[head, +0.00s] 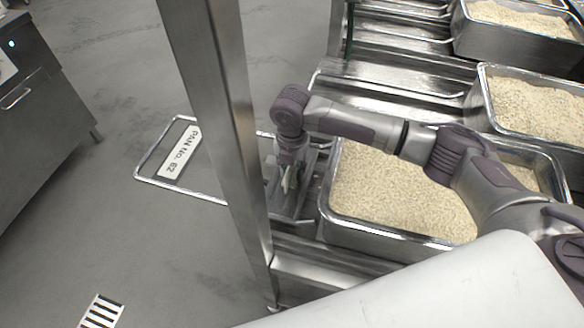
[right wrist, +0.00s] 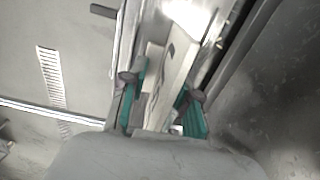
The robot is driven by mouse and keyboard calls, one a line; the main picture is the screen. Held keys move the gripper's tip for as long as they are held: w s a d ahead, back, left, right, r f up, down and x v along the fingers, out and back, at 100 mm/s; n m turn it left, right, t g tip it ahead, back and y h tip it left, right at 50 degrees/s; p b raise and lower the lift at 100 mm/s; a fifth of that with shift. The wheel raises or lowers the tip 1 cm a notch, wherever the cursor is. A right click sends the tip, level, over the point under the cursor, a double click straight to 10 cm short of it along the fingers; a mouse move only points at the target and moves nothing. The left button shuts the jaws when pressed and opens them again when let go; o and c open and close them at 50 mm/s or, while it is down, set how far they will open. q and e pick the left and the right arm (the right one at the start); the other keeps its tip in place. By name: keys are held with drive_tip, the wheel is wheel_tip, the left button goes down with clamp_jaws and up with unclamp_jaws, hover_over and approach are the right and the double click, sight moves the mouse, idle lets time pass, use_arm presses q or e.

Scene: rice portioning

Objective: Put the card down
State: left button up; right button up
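A white card marked "PAN No. 82" (head: 180,152) lies in a thin metal frame (head: 150,181) to the left of the steel post in the head view. My right gripper (head: 287,178) points down between the post and the nearest rice pan. In the right wrist view, its two green-padded fingers (right wrist: 165,100) stand apart, on either side of a pale flat piece with dark marks (right wrist: 180,65). I cannot tell whether this is a card or whether the fingers press on it. My left gripper is not in view.
A steel post (head: 222,110) stands just left of my right gripper. The nearest rice pan (head: 385,237) is right of it, with another rice pan (head: 487,100) behind. A steel cabinet (head: 35,100) stands at the far left. The floor between is mostly open.

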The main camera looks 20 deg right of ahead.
drive_tip(key=shift+r, duration=0.1)
wheel_tip(320, 180, up, 12)
drive_tip(key=shift+r, duration=0.1)
idle(0.5)
